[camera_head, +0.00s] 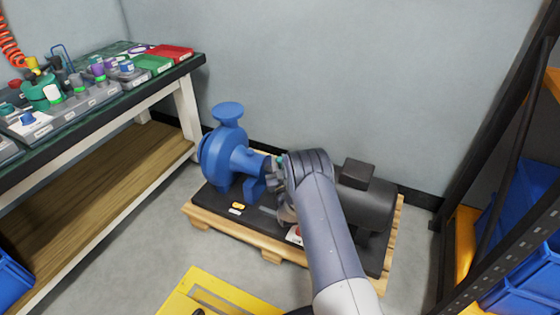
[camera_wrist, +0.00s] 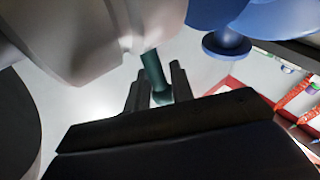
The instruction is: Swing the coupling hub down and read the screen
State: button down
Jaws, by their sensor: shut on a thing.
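The blue pump (camera_head: 222,160) and the dark motor (camera_head: 365,200) stand on a black base on a wooden pallet (camera_head: 272,257). The coupling hub between them is mostly hidden by my arm. My gripper (camera_head: 280,165) is at this gap, largely behind my own wrist. In the wrist view, my gripper's two dark fingers (camera_wrist: 157,82) are shut on a teal rod (camera_wrist: 152,72). A bit of teal also shows beside my wrist in the head view. I cannot tell how the rod joins the hub. I cannot make out a screen in either view.
A workbench (camera_head: 110,100) with trays and fittings stands at the left. A yellow platform (camera_head: 215,293) is at the front. A dark rack with blue bins (camera_head: 525,225) stands at the right. Grey floor is free between bench and pallet.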

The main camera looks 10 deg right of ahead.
jog(key=shift+s+a+f+n+t+y, duration=0.35)
jog(key=shift+s+f+n+t+y, duration=0.2)
jog(key=shift+n+t+y, duration=0.55)
jog(key=shift+s+a+f+n+t+y, duration=0.4)
jog(key=shift+s+n+t+y, duration=0.25)
jog(key=shift+n, duration=0.7)
jog(key=shift+s+a+f+n+t+y, duration=0.45)
jog(key=shift+n+t+y, duration=0.4)
jog(key=shift+n, duration=0.4)
jog(key=shift+s+f, duration=0.1)
jog(key=c, duration=1.5)
grip_release()
jog(key=shift+y, duration=0.3)
